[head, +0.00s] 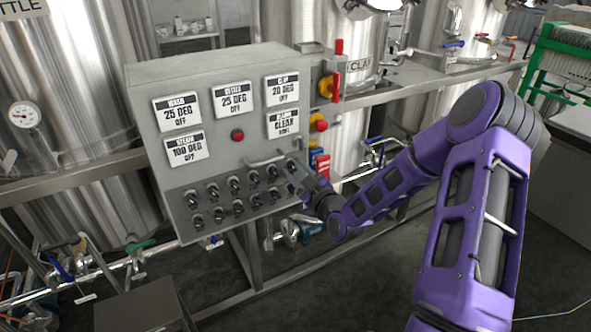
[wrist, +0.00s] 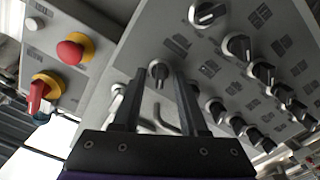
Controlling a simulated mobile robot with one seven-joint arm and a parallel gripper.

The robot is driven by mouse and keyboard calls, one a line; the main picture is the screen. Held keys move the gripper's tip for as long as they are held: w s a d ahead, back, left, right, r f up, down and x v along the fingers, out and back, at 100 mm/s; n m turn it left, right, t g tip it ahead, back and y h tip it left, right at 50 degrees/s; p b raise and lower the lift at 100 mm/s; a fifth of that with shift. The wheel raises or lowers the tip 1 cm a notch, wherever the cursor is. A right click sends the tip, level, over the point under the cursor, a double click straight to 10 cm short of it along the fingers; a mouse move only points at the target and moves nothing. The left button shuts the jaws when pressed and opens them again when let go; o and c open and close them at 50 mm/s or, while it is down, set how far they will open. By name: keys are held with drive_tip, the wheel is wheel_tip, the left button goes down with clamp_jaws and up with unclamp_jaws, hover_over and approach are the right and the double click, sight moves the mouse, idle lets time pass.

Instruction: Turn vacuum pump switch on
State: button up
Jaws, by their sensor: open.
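The grey control panel (head: 235,148) carries rows of black rotary switches (head: 232,185) on its lower half; the labels are too small to read, so I cannot tell which is the vacuum pump switch. My gripper (head: 285,165) is at the right end of the switch rows, in front of the panel. In the wrist view, my gripper (wrist: 160,80) is open, and one black switch (wrist: 158,72) shows between its two fingertips. Whether the fingers touch it cannot be told. Several more switches (wrist: 238,46) are to the right.
A red emergency button on a yellow base (wrist: 72,51) and a red-handled isolator (wrist: 40,92) are beside the panel; the isolator also shows in the head view (head: 328,87). A curved metal handle (wrist: 165,122) is close to the fingers. Steel tanks (head: 80,100) stand behind.

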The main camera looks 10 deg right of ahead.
clamp_jaws()
drive_tip(key=shift+m, duration=0.3)
drive_tip(key=shift+f+m+b, duration=0.1)
drive_tip(key=shift+m+b, duration=0.65)
drive_tip(key=shift+m, duration=0.05)
drive_tip(key=m+b, duration=0.1)
drive_tip(key=m, duration=0.2)
drive_tip(key=shift+d+m, duration=0.1)
drive_tip(key=shift+m, duration=0.3)
drive_tip(key=m+b, duration=0.1)
drive_tip(key=m, duration=0.4)
drive_tip(key=shift+m, duration=0.4)
unclamp_jaws()
